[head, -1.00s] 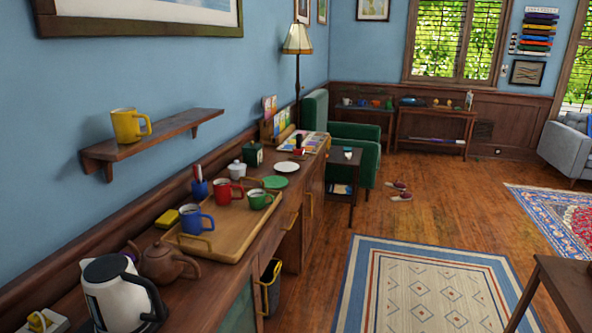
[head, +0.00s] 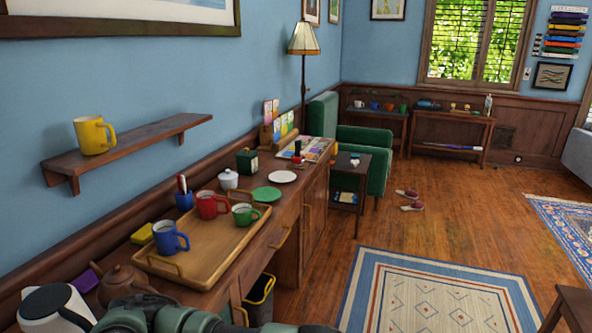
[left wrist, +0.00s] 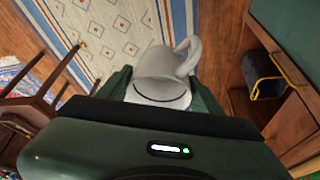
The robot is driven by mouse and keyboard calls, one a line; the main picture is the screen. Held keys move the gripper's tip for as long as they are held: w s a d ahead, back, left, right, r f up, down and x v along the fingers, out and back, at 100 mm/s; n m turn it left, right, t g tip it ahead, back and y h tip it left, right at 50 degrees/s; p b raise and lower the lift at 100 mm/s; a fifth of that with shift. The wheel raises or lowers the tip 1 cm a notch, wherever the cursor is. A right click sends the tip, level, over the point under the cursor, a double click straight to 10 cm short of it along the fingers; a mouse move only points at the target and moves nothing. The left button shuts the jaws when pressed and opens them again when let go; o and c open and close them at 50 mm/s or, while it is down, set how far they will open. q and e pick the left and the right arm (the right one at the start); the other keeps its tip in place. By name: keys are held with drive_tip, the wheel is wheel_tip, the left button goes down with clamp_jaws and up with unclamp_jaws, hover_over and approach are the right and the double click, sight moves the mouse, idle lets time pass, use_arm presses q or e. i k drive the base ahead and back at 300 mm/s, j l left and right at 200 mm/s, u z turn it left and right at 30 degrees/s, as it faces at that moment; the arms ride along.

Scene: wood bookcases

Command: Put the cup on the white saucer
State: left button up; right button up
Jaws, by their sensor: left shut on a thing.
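A pale grey-white cup (left wrist: 160,66) is held between the fingers of my left gripper (left wrist: 160,88) in the left wrist view, its handle at the upper right. The gripper is shut on it, above the floor and rug in that view. The white saucer (head: 282,176) lies empty on the long cabinet, beyond the tray, beside a green saucer (head: 266,194). In the head view my left arm shows at the bottom edge; its gripper and the cup are out of that picture. My right gripper is in neither view.
A wooden tray (head: 205,262) holds blue (head: 168,238), red (head: 212,205) and green (head: 245,214) mugs. A teapot (head: 122,283) and kettle (head: 52,309) stand nearer. A yellow mug (head: 95,135) sits on the wall shelf (head: 140,145).

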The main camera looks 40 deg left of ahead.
sight(284, 176)
drive_tip(key=i+j, duration=0.1)
drive_tip(key=i, duration=0.65)
drive_tip(key=i+j, duration=0.15)
drive_tip(key=i, duration=0.6)
drive_tip(key=i+j, duration=0.1)
drive_tip(key=i, duration=0.65)
